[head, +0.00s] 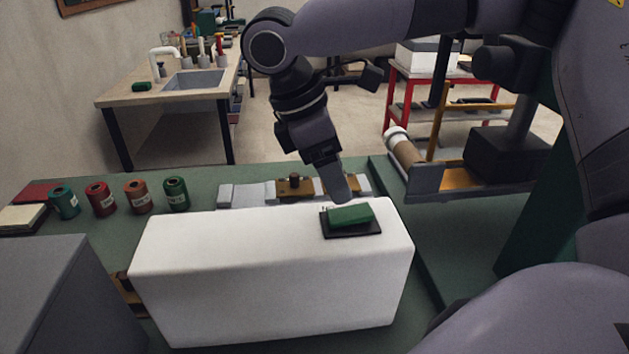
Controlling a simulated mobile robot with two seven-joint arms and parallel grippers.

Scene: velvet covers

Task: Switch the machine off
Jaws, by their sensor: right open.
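A white box-shaped housing (260,285) with rounded edges stands on the green bench top. On its top, near the right end, a green rocker switch (351,215) sits on a black plate (352,233). I cannot tell for certain which way the rocker is tipped. My right gripper (345,192) points down just behind the switch, its fingertips close to the rocker's far edge. It is open and holds nothing visible; whether it touches the switch is unclear. My left gripper is out of view.
Several coloured spools (101,199) stand at the left of the bench. A grey-and-brown metal part (297,187) lies behind the housing. A grey block (42,295) fills the lower left. A roller with an orange frame (405,152) is at the right.

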